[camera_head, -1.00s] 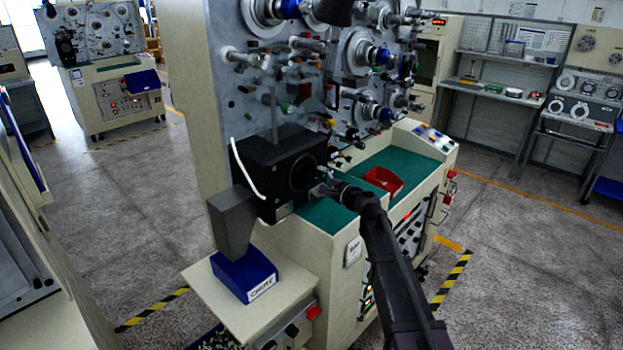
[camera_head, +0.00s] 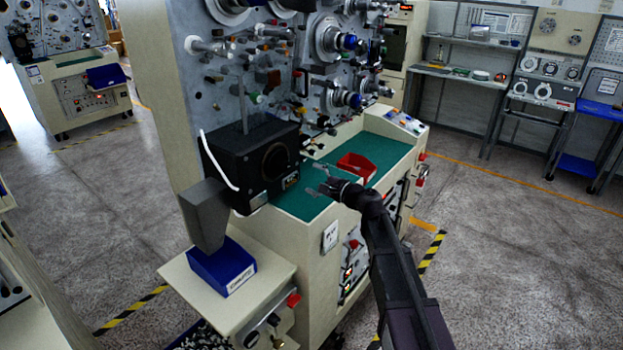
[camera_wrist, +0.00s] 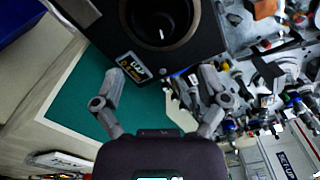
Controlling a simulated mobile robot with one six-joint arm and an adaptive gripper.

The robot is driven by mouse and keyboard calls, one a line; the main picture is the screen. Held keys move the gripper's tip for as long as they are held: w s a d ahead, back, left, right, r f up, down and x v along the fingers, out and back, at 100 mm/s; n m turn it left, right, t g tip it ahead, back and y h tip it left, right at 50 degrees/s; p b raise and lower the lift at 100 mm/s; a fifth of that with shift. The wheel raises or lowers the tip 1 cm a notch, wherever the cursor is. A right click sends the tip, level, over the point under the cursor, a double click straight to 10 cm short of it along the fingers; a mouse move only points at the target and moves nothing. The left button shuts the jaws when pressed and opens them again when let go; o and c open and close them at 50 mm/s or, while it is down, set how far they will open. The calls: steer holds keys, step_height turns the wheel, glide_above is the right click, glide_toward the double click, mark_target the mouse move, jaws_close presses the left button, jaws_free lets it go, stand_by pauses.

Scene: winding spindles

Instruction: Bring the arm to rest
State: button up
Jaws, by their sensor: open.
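My gripper (camera_head: 322,180) is open and empty. It hangs over the front edge of the green worktop (camera_head: 306,203) of the winding machine, to the right of the black box with the round opening (camera_head: 252,165). In the wrist view my two fingers (camera_wrist: 160,85) are spread apart, with the black box (camera_wrist: 205,35) and its dark round hole beyond them. The fingertips look clear of the box. My dark arm reaches in from the bottom right of the head view.
A red bin (camera_head: 356,167) sits on the worktop just beyond my gripper. The machine's panel (camera_head: 205,75) carries several spindles. A blue bin (camera_head: 222,268) stands on a lower shelf below a grey chute (camera_head: 203,215). Open floor (camera_head: 510,260) lies to the right.

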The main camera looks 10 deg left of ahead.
steer(key=s+d+f+n+g+h, duration=0.2)
steer(key=s+d+f+h, duration=0.3)
steer(key=s+d, duration=0.3)
steer(key=s+d+f+n+g+h, duration=0.3)
steer(key=s+d+f+n+h, duration=0.2)
steer(key=d, duration=0.9)
steer(key=s+d+f+n+g+h, duration=0.2)
steer(key=s+d+f+h, duration=0.4)
steer(key=s+d, duration=0.5)
step_height(320, 180, down, 3)
steer(key=shift+s+d+r+n+g, duration=0.15)
steer(key=shift+d+n+g, duration=0.2)
steer(key=shift+n, duration=0.55)
steer(key=shift+a, duration=0.1)
